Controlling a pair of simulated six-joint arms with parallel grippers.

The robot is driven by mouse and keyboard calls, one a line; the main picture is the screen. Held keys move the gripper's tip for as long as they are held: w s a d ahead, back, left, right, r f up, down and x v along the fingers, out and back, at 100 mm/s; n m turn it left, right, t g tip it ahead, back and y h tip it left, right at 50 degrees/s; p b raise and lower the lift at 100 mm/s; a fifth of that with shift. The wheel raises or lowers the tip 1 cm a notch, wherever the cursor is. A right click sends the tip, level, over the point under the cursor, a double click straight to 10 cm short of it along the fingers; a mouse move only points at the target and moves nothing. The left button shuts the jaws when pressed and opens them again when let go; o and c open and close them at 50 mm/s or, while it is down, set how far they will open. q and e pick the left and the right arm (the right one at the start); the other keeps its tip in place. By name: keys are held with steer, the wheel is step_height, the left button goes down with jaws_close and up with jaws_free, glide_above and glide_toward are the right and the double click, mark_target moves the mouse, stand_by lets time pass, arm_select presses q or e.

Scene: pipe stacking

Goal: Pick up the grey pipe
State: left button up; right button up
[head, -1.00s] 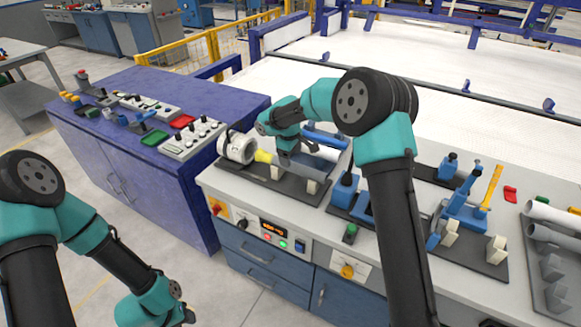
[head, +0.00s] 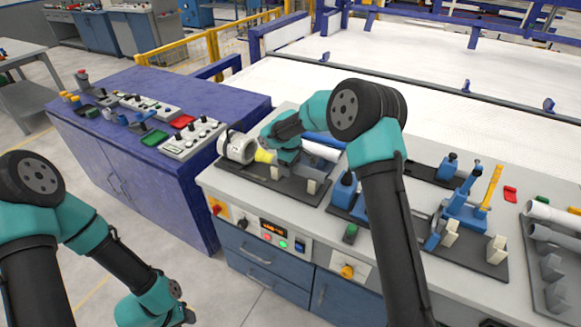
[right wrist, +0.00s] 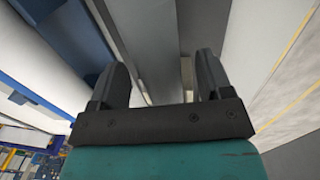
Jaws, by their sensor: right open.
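A grey pipe (head: 556,237) lies in the rack at the far right of the head view, in front of a whiter pipe (head: 550,213). My right gripper (right wrist: 160,78) is open in the right wrist view, with a long grey surface beyond and between its fingers. I cannot tell whether that surface is a pipe. In the head view the right arm reaches left to the fixture with the white ring (head: 237,148) and yellow nozzle (head: 265,156); its fingers are hidden there. A pale bar (head: 321,151) shows just right of my right wrist. My left gripper's fingers are not clearly seen.
Blue clamps (head: 343,189) and a blue-and-yellow lever fixture (head: 463,211) stand on the grey bench. A purple cabinet (head: 120,165) with control panels adjoins it at left. The white surface (head: 420,95) behind the bench is clear.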

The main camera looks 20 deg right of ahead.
steer(key=c, duration=1.1)
steer(key=shift+c, duration=0.2)
steer(key=shift+r, duration=0.1)
steer(key=shift+r, duration=0.5)
step_height(320, 180, up, 3)
steer(key=shift+f, duration=0.2)
steer(key=s+a+r, duration=0.1)
steer(key=s+a, duration=0.3)
steer(key=s, duration=1.1)
steer(key=shift+s+a, duration=0.2)
steer(key=shift+s, duration=0.05)
steer(key=shift+r, duration=0.1)
